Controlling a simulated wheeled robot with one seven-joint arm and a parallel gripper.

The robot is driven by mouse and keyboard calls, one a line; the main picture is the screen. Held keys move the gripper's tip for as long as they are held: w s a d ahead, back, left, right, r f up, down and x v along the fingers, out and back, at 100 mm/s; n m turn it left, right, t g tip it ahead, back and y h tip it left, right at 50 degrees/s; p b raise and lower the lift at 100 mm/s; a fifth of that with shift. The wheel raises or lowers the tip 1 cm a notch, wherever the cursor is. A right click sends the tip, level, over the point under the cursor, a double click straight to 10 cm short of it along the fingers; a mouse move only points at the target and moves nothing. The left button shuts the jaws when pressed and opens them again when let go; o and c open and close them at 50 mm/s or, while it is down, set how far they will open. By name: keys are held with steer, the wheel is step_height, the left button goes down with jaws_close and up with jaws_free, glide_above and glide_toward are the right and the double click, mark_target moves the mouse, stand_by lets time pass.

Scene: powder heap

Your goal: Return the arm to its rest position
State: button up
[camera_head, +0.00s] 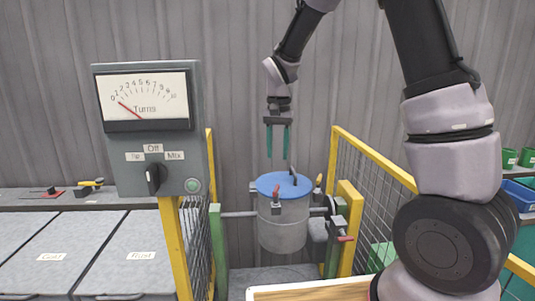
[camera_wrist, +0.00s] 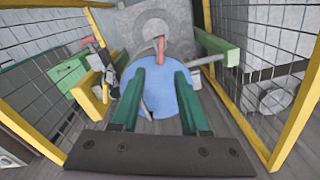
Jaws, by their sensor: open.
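My gripper (camera_head: 278,142) is open and empty. It points down above the drum, its two green fingers apart. In the wrist view my gripper (camera_wrist: 157,95) shows at the front, with the blue lid behind and below its fingers. The blue lid (camera_wrist: 160,101) is partly covered by the fingers in the wrist view. My fingertips are above the lid and appear apart from it. My arm arches in from the right.
A control box (camera_head: 200,140) with a "Turns" dial near 0 and a black knob (camera_head: 153,178) stands left. Yellow-framed mesh guards (camera_head: 374,160) flank the drum. Labelled grey bins (camera_head: 135,255) stand at left. A wooden-edged surface (camera_head: 310,292) is at the front.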

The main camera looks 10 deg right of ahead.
steer(key=s+d+r+t+y, duration=0.1)
steer(key=s+d+r, duration=0.3)
steer(key=r, duration=0.2)
steer(key=s+d+r+t+y, duration=0.1)
steer(key=s+d+r+t, duration=0.1)
steer(key=s+d+r, duration=0.3)
steer(key=s+d+r+t, duration=0.4)
steer(key=s+d+r, duration=0.1)
steer(key=s, duration=0.6)
steer(key=shift+s+r, duration=0.4)
steer(key=shift+r, duration=0.5)
